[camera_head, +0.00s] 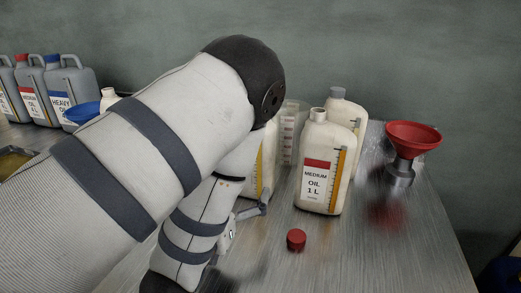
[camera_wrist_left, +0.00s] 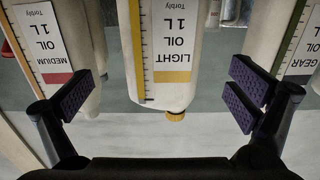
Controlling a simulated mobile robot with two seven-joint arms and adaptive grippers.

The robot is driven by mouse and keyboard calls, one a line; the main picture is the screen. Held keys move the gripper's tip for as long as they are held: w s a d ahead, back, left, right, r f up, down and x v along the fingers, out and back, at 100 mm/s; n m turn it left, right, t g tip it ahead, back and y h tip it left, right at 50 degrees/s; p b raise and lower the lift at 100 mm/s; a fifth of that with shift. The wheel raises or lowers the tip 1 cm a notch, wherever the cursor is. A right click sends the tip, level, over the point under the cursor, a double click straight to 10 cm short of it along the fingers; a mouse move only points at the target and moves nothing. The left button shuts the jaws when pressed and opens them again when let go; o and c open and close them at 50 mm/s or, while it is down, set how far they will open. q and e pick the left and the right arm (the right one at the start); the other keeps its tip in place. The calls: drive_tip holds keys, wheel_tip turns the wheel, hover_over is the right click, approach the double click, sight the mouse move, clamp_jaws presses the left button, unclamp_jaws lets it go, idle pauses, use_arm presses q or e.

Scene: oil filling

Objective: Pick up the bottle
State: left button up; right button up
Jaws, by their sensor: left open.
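A cream bottle labelled medium oil 1 L (camera_head: 322,185) stands upright on the table in the head view, its neck uncapped. A bottle with a grey cap (camera_head: 345,115) stands behind it. Another bottle (camera_head: 267,165) is mostly hidden by my left arm. In the left wrist view, upside down, a light oil 1 L bottle (camera_wrist_left: 166,50) with a yellow cap lies between the open fingers of my left gripper (camera_wrist_left: 160,98), with clear gaps on both sides. The medium oil bottle (camera_wrist_left: 48,40) is at left and a gear oil bottle (camera_wrist_left: 296,40) at right. My right gripper is not in view.
A red cap (camera_head: 296,240) lies on the table in front of the medium bottle. A red funnel (camera_head: 413,138) stands on a metal holder at right. A clear graduated container (camera_head: 291,130) is behind the bottles. Large grey jugs (camera_head: 70,90) and a blue funnel (camera_head: 82,112) are at far left.

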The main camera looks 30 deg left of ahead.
sight(262, 176)
use_arm(q)
drive_tip(key=x, duration=1.1)
drive_tip(key=shift+a+f+b, duration=0.25)
drive_tip(key=shift+b, duration=0.15)
drive_tip(key=shift+r, duration=0.15)
drive_tip(key=c, duration=1.7)
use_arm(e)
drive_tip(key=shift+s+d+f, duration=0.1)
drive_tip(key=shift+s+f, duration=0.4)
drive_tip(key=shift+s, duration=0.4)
use_arm(q)
drive_tip(key=shift+r, duration=0.1)
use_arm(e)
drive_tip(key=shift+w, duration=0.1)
